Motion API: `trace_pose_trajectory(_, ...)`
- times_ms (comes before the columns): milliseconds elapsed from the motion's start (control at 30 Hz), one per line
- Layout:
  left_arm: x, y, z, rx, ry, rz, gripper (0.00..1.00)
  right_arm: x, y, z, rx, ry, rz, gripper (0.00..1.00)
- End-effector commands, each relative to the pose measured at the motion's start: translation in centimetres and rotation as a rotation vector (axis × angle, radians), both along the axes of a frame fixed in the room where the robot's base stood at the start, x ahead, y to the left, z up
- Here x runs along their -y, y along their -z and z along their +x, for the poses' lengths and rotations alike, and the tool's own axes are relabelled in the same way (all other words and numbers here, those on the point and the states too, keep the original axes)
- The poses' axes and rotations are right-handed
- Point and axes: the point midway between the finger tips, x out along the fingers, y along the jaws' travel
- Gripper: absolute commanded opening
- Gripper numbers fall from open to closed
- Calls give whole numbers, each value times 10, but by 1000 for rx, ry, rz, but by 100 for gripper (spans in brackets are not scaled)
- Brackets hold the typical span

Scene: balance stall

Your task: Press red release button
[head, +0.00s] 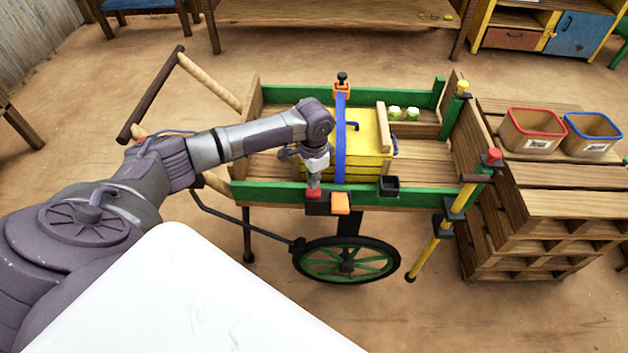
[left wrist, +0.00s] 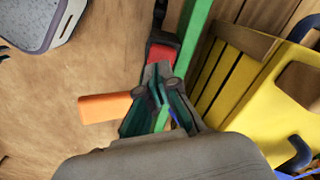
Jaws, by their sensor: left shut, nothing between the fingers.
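The red release button (head: 314,194) sits on a dark buckle at the near green side rail of the cart, beside an orange tab (head: 341,203). In the left wrist view the red button (left wrist: 161,57) lies just beyond the fingertips, and the orange tab (left wrist: 105,107) is to their left. My left gripper (head: 314,183) is shut and empty, pointing down right over the red button. In the left wrist view its fingers (left wrist: 160,80) partly cover the buckle; I cannot tell whether they touch the button. My right gripper is not in view.
A yellow crate (head: 372,150) under a blue strap (head: 341,140) stands in the cart. Pallets (head: 540,205) with red-rimmed (head: 533,131) and blue-rimmed bins (head: 592,134) stand right of the cart.

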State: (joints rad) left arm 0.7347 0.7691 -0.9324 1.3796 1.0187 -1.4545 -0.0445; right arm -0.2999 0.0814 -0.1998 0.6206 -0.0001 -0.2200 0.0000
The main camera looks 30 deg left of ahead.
Motion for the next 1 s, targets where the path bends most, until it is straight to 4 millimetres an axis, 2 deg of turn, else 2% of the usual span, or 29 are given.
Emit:
trace_pose_trajectory(600,0,31,0,-1,0,0,0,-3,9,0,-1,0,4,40)
trace_pose_trajectory(767,0,26,0,0,0,-1,0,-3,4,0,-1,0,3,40)
trace_pose_trajectory(1000,0,8,0,0,0,0,0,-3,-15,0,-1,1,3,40)
